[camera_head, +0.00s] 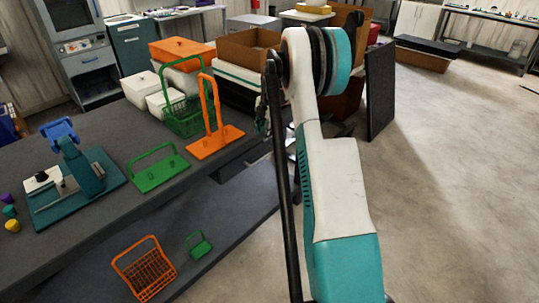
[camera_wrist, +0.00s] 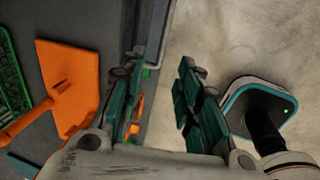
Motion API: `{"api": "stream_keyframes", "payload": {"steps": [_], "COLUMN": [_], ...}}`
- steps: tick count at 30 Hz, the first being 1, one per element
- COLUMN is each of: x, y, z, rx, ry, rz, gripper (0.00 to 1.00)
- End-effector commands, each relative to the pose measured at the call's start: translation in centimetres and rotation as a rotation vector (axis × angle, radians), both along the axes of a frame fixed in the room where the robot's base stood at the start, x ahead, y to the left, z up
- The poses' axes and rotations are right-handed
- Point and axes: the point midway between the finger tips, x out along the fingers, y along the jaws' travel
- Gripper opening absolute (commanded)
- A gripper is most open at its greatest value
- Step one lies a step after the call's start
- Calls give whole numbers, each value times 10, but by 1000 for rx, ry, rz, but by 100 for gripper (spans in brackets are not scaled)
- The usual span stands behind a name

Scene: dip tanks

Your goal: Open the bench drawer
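The dark grey bench (camera_head: 110,225) runs along the left in the head view. What looks like its drawer (camera_head: 238,166) is a dark box under the bench top's right edge, partly hidden by my arm. I cannot tell how far it is open, and its handle is not clear. My gripper (camera_wrist: 164,60) points down beside the bench edge in the wrist view. Its two teal fingers are apart with nothing held between them, and floor shows in the gap. In the head view my arm mostly hides the gripper.
An orange stand (camera_head: 215,142), a green holder (camera_head: 158,170) and a green basket (camera_head: 187,118) are on the bench near its edge. An orange basket (camera_head: 145,270) and a small green one (camera_head: 198,245) are lower down. Open floor (camera_head: 440,190) lies right.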

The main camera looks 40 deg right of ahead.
Motion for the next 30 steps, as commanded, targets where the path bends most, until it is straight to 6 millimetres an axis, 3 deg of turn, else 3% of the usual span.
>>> {"api": "stream_keyframes", "payload": {"steps": [8,21,30], "x": [1,16,23], "y": [-7,-6,-6], "z": [-25,-107,-141], "rx": [1,2,2], "ry": [6,5,5], "rz": [30,27,27], "gripper": [31,31,31]}}
